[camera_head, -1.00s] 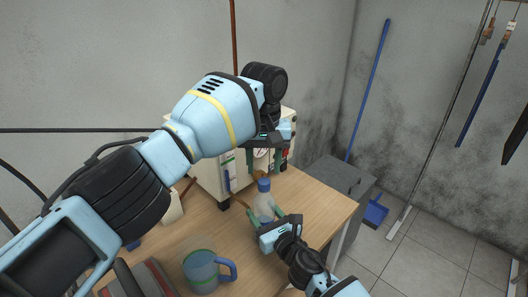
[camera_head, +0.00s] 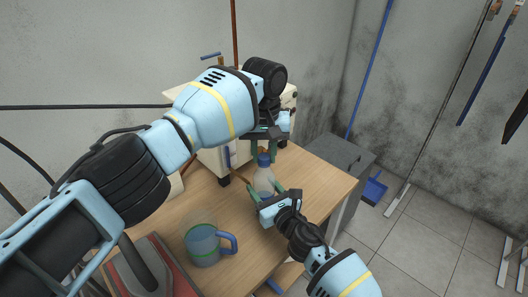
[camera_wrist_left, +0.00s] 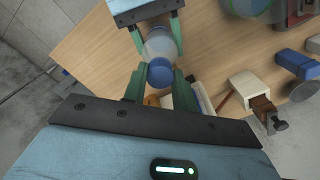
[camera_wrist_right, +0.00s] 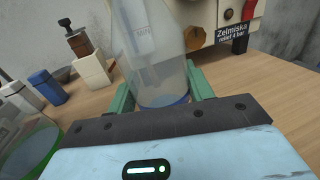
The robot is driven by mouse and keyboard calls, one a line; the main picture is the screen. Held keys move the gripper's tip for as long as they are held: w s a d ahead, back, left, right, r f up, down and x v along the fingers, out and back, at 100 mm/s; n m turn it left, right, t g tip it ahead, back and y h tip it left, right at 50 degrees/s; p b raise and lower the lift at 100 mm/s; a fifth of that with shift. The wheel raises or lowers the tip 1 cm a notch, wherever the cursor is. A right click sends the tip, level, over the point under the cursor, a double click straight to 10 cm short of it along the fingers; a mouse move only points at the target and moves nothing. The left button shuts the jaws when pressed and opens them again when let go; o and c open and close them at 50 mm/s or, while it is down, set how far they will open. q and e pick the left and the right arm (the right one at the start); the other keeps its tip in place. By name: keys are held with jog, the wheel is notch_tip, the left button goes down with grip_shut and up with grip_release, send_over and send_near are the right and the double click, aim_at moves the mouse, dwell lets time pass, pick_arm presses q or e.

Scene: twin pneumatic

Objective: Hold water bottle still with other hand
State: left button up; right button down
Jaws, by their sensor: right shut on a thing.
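A clear water bottle (camera_head: 263,180) with a blue cap (camera_head: 264,160) stands upright on the wooden table. My right gripper (camera_head: 264,191) is shut on the bottle's body from the near side. In the right wrist view the bottle (camera_wrist_right: 158,65) sits between its green fingers. My left gripper (camera_head: 264,149) points down from above, directly over the bottle. In the left wrist view its green fingers stand open on either side of the cap (camera_wrist_left: 160,77), with the bottle (camera_wrist_left: 160,45) beyond. I cannot tell whether a finger touches the cap.
A clear mug with a blue handle (camera_head: 204,243) stands at the front of the wooden table (camera_head: 315,190). A cream machine (camera_head: 212,160) is behind the bottle. A grey cabinet (camera_head: 338,155) stands beyond the table's right end.

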pick_arm(q)
grip_shut()
jog(key=m, duration=0.4)
jog(key=shift+m, duration=0.3)
jog(key=m, duration=0.3)
jog(key=shift+m, duration=0.3)
jog(key=o, duration=0.9)
grip_release()
jog(key=shift+c, duration=0.2)
jog(key=shift+r, duration=2.25)
jog(key=shift+c, duration=0.4)
